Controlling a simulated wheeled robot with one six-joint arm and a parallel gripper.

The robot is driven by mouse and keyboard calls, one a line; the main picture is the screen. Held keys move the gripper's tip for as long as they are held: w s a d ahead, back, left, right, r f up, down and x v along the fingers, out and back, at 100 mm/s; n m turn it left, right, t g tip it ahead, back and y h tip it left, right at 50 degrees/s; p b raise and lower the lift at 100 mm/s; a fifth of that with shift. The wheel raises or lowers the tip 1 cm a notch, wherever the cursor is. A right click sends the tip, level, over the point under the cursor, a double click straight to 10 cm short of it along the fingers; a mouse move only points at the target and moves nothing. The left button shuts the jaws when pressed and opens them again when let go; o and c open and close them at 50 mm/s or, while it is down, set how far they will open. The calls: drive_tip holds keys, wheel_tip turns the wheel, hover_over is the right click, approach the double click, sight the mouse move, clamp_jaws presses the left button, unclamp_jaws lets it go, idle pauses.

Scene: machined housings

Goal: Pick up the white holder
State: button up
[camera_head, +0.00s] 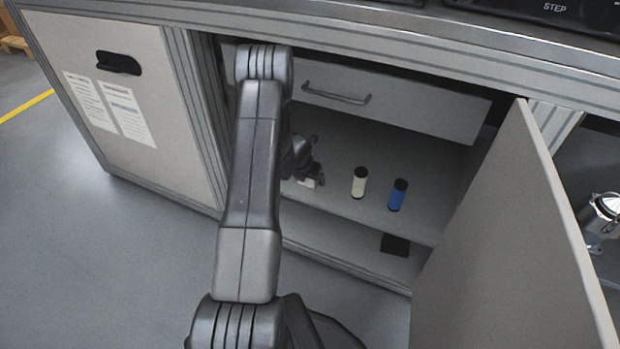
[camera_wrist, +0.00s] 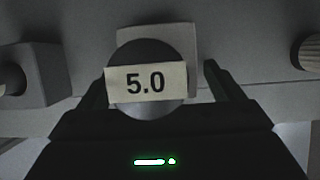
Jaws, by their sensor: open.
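In the head view, a small white piece (camera_head: 308,182), likely the white holder, sits on the cabinet shelf at my gripper (camera_head: 312,172), which partly hides it. In the wrist view, a round grey part (camera_wrist: 150,54) with a label reading "5.0" lies between the two fingers of my gripper (camera_wrist: 157,75). A pale square block (camera_wrist: 185,40) shows behind the round part. The fingers stand apart, one on each side, with a gap at the right finger. I cannot tell whether the left finger touches the round part.
A drawer (camera_head: 400,100) is above, and an open door (camera_head: 515,250) stands at right. A dark square (camera_head: 395,245) lies below. In the wrist view, a grey block (camera_wrist: 38,75) is at left.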

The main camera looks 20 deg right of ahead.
drive_tip(key=c, duration=1.1)
